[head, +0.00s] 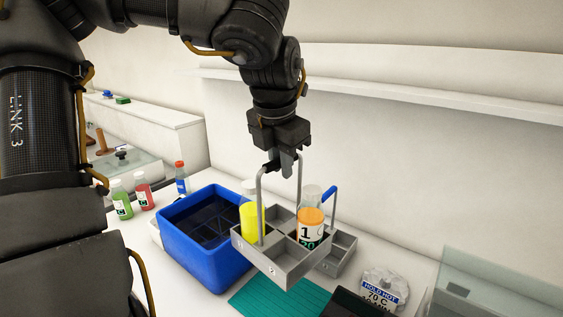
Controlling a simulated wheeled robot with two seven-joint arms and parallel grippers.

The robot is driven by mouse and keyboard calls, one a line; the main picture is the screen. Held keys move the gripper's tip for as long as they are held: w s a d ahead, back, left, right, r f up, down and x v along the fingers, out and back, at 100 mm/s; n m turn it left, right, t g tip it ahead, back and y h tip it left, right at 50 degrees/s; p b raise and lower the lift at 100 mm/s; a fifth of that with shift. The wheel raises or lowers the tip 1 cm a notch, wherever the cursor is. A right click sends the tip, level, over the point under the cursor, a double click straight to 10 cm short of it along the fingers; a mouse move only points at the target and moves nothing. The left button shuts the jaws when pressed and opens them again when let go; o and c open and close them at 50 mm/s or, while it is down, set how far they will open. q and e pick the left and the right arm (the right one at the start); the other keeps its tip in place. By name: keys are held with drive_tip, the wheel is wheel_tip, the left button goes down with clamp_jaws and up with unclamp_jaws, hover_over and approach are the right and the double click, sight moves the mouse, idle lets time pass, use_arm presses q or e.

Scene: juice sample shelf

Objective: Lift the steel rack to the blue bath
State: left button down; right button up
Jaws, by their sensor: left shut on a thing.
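The steel rack (274,262) is a grey compartment tray with a tall metal handle (261,205). My left gripper (284,167) is shut on the top of that handle, and the rack hangs above the counter. The blue bath (205,260) is an open blue box with dark contents, just left of the rack. The rack's left corner overlaps the bath's right rim in the view. My right gripper is not in view.
A second grey rack with a blue-gripped handle (330,193) is behind the held one. A teal ribbed mat (282,300) lies below. A "HOLD HOT 70 C" block (381,289) is at right. Green (120,201) and red (144,191) bottles stand left of the bath.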

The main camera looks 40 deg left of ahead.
use_arm(q)
drive_tip(key=shift+r, duration=0.1)
drive_tip(key=a+p, duration=0.5)
drive_tip(key=a, duration=0.8)
drive_tip(key=shift+s+a, duration=0.15)
drive_tip(key=shift+s, duration=0.3)
idle(0.3)
